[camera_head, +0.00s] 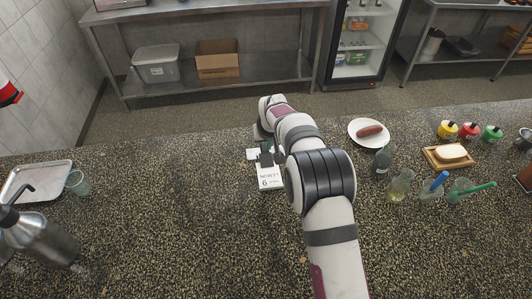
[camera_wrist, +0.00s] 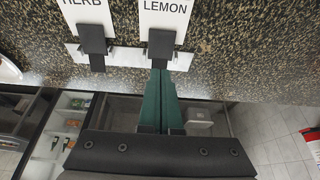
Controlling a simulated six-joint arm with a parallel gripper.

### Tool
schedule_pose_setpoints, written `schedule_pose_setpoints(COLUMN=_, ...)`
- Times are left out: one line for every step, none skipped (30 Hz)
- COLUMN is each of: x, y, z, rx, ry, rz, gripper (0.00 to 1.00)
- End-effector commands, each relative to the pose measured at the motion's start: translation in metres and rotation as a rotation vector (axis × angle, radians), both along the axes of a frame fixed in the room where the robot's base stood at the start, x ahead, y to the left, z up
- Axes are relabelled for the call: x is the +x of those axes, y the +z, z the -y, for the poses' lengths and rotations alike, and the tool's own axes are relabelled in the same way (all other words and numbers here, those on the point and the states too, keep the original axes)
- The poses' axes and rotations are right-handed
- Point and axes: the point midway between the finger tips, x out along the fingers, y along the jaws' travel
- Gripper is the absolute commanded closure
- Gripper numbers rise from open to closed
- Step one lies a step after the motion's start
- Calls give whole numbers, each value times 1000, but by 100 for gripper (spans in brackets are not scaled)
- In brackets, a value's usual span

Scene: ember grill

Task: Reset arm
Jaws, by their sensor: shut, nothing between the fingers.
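My gripper (camera_head: 265,157) is over the middle of the speckled counter (camera_head: 180,220), just beyond a white card reading LEMON (camera_head: 269,178). In the wrist view my gripper (camera_wrist: 160,72) shows two green fingers shut together and empty. My arm hides part of the counter in the head view.
A metal tray (camera_head: 38,172), a glass (camera_head: 77,182) and a steel canister (camera_head: 42,240) are at left. The left-middle counter is clear.

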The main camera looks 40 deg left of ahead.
Motion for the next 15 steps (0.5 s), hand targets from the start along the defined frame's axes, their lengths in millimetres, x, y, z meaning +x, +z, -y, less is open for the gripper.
schedule_pose_setpoints(x=0, y=5, z=0, rx=1, ry=0, rz=1, gripper=100)
schedule_pose_setpoints(x=0, y=6, z=0, rx=1, ry=0, rz=1, gripper=100)
schedule_pose_setpoints(x=0, y=8, z=0, rx=0, ry=0, rz=0, gripper=100)
schedule_pose_setpoints(x=0, y=8, z=0, rx=0, ry=0, rz=0, gripper=100)
schedule_pose_setpoints(x=0, y=9, z=0, rx=-1, ry=0, rz=-1, gripper=100)
schedule_pose_setpoints(x=0, y=9, z=0, rx=-1, ry=0, rz=-1, gripper=100)
schedule_pose_setpoints(x=0, y=9, z=0, rx=-1, ry=0, rz=-1, gripper=100)
schedule_pose_setpoints(x=0, y=9, z=0, rx=-1, ry=0, rz=-1, gripper=100)
schedule_pose_setpoints(x=0, y=9, z=0, rx=0, ry=0, rz=0, gripper=100)
schedule_pose_setpoints(x=0, y=9, z=0, rx=0, ry=0, rz=0, gripper=100)
schedule_pose_setpoints(x=0, y=9, z=0, rx=0, ry=0, rz=0, gripper=100)
schedule_pose_setpoints(x=0, y=9, z=0, rx=0, ry=0, rz=0, gripper=100)
schedule_pose_setpoints(x=0, y=9, z=0, rx=0, ry=0, rz=0, gripper=100)
schedule_pose_setpoints(x=0, y=9, z=0, rx=0, ry=0, rz=0, gripper=100)
schedule_pose_setpoints(x=0, y=9, z=0, rx=0, ry=-1, rz=0, gripper=100)
